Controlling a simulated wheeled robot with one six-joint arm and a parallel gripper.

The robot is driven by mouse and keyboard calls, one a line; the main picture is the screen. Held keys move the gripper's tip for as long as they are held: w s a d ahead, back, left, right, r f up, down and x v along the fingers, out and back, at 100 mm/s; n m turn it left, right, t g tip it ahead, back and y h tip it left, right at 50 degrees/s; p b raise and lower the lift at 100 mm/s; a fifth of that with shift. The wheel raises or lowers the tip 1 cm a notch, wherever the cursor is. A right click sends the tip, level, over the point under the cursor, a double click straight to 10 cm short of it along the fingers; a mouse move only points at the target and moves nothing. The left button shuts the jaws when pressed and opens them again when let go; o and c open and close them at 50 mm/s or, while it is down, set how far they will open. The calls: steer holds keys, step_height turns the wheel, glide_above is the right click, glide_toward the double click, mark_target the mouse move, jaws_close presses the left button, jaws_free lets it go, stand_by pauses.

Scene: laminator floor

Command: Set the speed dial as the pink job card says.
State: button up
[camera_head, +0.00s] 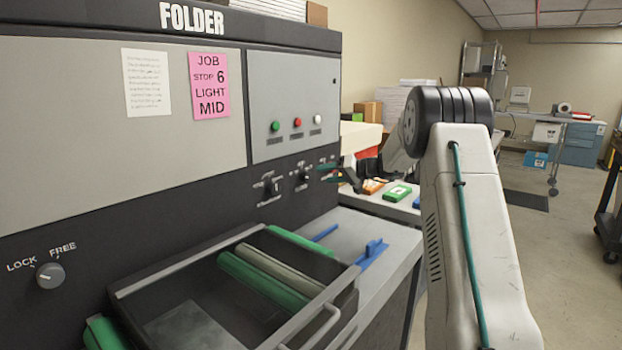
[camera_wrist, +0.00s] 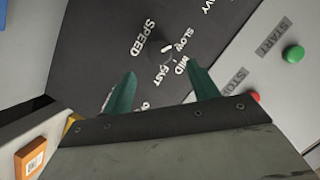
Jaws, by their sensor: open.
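The pink job card (camera_head: 209,85) on the folder front reads "JOB STOP 6 LIGHT MID". The speed dial (camera_wrist: 154,46) is a small dark knob on the dark panel, with a white mark. SPEED is printed on one side of it, SLOW, MID and FAST on the other. I cannot tell for sure which word its mark points at. My gripper (camera_wrist: 161,72) is open and empty, its two green fingers apart and facing the panel near the dial. In the head view my gripper (camera_head: 332,173) is at the right end of the control row and partly covers that end.
Two other controls (camera_head: 272,188) (camera_head: 303,177) sit left of my gripper. A LOCK/FREE knob (camera_head: 50,275) is at the far left. Green, red and white buttons (camera_head: 297,122) are above. An open roller tray (camera_head: 150,279) juts out below. A side table holds orange and green boxes (camera_head: 398,193).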

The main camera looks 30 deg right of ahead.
mark_target(309, 177)
steer(key=x, duration=0.7)
steer(key=shift+a, duration=0.1)
steer(key=shift+c, duration=0.2)
steer(key=c, duration=0.9)
